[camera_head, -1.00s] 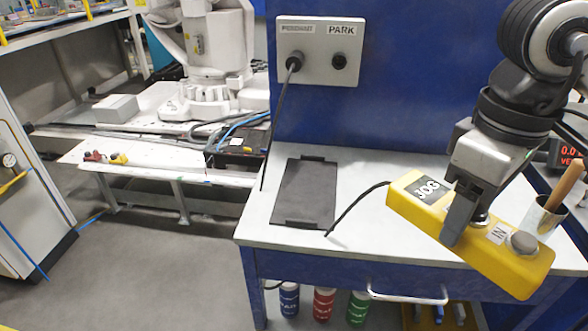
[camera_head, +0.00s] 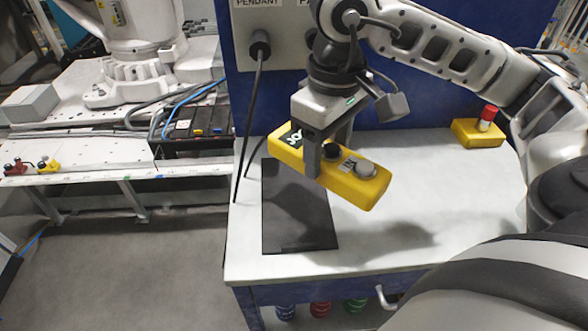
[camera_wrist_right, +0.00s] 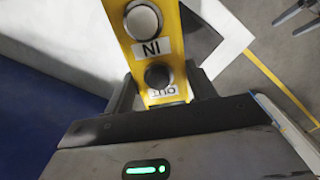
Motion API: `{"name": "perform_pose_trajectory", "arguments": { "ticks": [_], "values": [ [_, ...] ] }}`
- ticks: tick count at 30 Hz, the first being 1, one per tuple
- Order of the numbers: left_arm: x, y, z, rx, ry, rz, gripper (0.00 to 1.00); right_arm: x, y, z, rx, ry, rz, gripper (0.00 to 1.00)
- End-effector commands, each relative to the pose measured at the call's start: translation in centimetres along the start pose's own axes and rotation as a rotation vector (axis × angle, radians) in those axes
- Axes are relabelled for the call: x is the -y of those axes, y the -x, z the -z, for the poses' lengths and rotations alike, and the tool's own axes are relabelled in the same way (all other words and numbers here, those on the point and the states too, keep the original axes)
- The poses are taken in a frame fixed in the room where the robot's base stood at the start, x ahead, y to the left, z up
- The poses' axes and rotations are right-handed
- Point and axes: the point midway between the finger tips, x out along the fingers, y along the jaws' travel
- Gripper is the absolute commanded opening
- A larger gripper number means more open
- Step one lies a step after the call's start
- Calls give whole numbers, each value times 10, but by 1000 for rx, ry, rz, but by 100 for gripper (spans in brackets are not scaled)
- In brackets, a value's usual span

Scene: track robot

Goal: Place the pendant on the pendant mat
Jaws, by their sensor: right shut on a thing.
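The yellow pendant (camera_head: 350,186) is in my right gripper (camera_head: 324,158), which is shut on it and holds it above the table, tilted down toward the right. Its left end hangs over the dark pendant mat (camera_head: 295,222), and its right end reaches past the mat's right edge. The mat lies flat near the table's left edge; its upper part is partly hidden by the pendant and gripper. In the right wrist view, the pendant (camera_wrist_right: 150,48) stands between the fingers, with buttons labelled IN and OUT. My left gripper does not show.
A cable (camera_head: 251,110) hangs from the socket panel (camera_head: 262,45) on the blue wall. A yellow box with a red button (camera_head: 478,132) stands at the back right of the white table (camera_head: 420,240). The table right of the mat is clear.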

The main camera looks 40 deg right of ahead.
Motion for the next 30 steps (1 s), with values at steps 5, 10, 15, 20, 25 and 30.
{"name": "perform_pose_trajectory", "arguments": {
  "ticks": [5, 10, 15, 20, 25, 30],
  "values": [
    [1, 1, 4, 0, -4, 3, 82, 6, -30, 28, 2, 0, 2, 8],
    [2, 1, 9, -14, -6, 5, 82, 9, -47, 42, -1, -1, 1, 8],
    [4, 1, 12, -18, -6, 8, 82, 11, -58, 51, 0, 1, 1, 8],
    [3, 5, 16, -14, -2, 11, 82, 11, -80, 52, 4, -1, 0, 8],
    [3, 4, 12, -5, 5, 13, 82, 10, -91, 53, -3, 0, -1, 8],
    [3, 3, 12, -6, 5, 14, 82, 10, -91, 53, -3, 0, -1, 8]
  ]
}}
